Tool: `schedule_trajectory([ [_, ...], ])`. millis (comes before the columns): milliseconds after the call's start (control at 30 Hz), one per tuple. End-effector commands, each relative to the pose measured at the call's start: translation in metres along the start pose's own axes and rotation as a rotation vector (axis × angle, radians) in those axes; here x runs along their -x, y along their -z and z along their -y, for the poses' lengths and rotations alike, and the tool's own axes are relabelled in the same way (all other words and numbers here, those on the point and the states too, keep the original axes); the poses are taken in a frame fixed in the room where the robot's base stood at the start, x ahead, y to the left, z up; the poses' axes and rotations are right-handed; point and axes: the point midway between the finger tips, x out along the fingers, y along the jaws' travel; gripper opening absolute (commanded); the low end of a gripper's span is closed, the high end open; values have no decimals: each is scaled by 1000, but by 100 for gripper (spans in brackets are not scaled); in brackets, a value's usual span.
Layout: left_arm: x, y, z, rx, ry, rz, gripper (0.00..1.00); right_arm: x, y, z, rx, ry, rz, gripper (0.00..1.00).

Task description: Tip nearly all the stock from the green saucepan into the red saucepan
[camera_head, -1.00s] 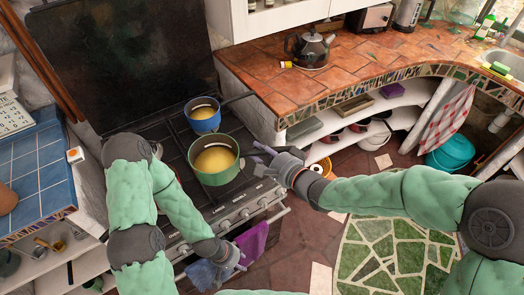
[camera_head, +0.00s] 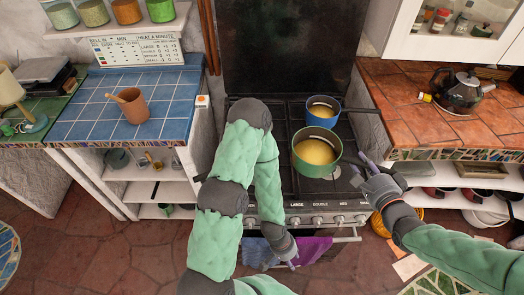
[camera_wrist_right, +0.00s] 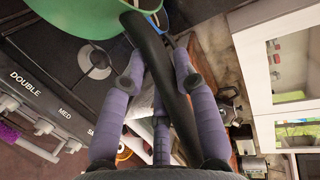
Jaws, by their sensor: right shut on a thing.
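The green saucepan (camera_head: 304,159) sits at the front of the hob, upright, with yellowish stock (camera_head: 315,152) in it. I cannot tell whether it touches the grate. My right gripper (camera_head: 365,172) is shut on its black handle. In the right wrist view the handle (camera_wrist_right: 152,50) runs between the purple fingers (camera_wrist_right: 160,80), and the green wall (camera_wrist_right: 75,15) shows at the top left. My left gripper (camera_head: 290,255) hangs low by the oven front, near the towels; its fingers are too unclear to read. I cannot make out a red saucepan for certain.
A blue saucepan (camera_head: 318,119) with yellowish contents stands on the hob behind the green one. A dark kettle (camera_head: 460,92) stands on the tiled counter (camera_head: 410,110) to the right. A brown cup (camera_head: 133,106) is on the blue-tiled counter (camera_head: 180,95). Dark reddish pans (camera_head: 484,196) lie on the lower shelf.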

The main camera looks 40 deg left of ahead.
Motion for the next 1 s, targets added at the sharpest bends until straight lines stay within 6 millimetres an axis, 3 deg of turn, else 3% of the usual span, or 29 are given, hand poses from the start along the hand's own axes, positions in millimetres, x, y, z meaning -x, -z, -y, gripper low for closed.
schedule_trajectory([
  [33,9,0,-3,0,0,0,40,-9,2,13,2,10,12,0],
  [100,16,0,-6,0,0,0,40,-22,2,21,8,13,33,0],
  [400,45,-2,-16,0,0,0,40,-77,-2,43,27,20,124,0],
  [667,69,-2,-25,0,0,0,40,-124,-10,52,44,20,202,0],
  [1000,101,-4,-36,0,0,0,40,-179,-30,50,66,11,304,0],
])
